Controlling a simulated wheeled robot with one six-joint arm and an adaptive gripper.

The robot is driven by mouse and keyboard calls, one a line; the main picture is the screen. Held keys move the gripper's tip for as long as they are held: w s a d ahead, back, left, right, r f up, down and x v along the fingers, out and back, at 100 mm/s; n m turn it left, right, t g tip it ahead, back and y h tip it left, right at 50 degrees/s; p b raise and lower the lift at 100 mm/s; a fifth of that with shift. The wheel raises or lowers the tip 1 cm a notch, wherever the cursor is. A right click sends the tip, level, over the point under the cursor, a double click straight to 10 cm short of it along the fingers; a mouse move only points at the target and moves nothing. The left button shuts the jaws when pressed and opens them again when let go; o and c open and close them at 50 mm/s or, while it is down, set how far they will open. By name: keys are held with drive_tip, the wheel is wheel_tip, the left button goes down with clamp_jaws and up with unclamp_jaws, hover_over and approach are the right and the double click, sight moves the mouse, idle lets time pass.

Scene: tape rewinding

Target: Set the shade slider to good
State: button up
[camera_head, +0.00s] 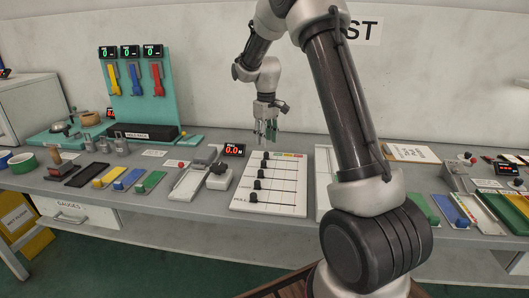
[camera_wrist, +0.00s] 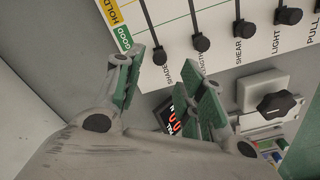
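The shade slider is the track nearest the wall on the white slider board (camera_head: 285,203). Its black knob (camera_wrist: 160,56) sits at the label end of its track, by the word SHADE. In the wrist view the green GOOD band (camera_wrist: 123,38) lies at the board's edge, slightly further along the track than the knob, with the yellow HOLD band (camera_wrist: 113,12) beyond it. My gripper (camera_wrist: 172,65) is open and empty, its green-padded fingers on either side of the shade knob in that view. In the head view my gripper (camera_head: 266,138) hangs above the board's far edge, apparently clear of the knob.
The other slider knobs, such as the shear knob (camera_wrist: 238,28), stand in a row beside the shade knob. A red-digit display (camera_head: 233,150) and a grey box with a black dial (camera_head: 218,174) stand left of the board. The wall is close behind.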

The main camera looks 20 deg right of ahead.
sight(266, 152)
wheel_tip(266, 152, down, 6)
drive_tip(key=shift+f, duration=0.1)
clamp_jaws()
